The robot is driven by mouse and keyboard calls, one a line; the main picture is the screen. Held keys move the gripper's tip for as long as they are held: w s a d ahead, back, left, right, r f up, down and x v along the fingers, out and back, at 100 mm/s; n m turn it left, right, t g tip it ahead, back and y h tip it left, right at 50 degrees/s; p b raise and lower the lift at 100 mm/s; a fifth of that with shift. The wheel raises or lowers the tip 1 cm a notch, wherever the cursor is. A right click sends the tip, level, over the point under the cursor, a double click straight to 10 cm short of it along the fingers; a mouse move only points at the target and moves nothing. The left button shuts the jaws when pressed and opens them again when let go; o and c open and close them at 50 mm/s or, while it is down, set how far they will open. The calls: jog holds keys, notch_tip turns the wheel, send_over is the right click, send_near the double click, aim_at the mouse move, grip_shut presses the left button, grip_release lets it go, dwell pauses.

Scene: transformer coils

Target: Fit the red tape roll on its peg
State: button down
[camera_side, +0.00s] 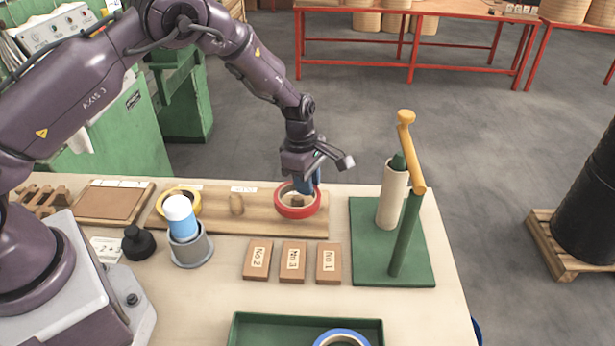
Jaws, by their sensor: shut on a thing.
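The red tape roll (297,212) is over the right end of the long wooden peg board (262,226). My gripper (309,188) points down and is shut on the far right part of the roll's ring. Brown wood shows through the roll's hole, but I cannot tell whether the roll is around a peg, above it or resting on the board. A bare wooden peg (236,204) stands mid-board, left of the roll. A yellow tape roll (188,206) lies at the board's left end, partly hidden by a blue and white bottle.
The bottle (180,217) stands in a grey cup (191,250). Several labelled brown blocks (292,262) lie in front of the board. A green stand (412,228) with a tall post and cream roll is at right. A green tray (262,330) in front holds a blue roll (342,334).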

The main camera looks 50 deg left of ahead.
aim_at(307, 204)
jog(key=shift+f, duration=0.6)
jog(key=shift+f, duration=0.15)
jog(key=shift+f, duration=0.7)
jog(key=c, duration=1)
grip_release()
jog(key=shift+f, duration=0.1)
jog(key=shift+o, duration=0.2)
jog(key=shift+s+d, duration=0.1)
jog(key=shift+s+f, duration=0.1)
jog(key=shift+c, duration=0.8)
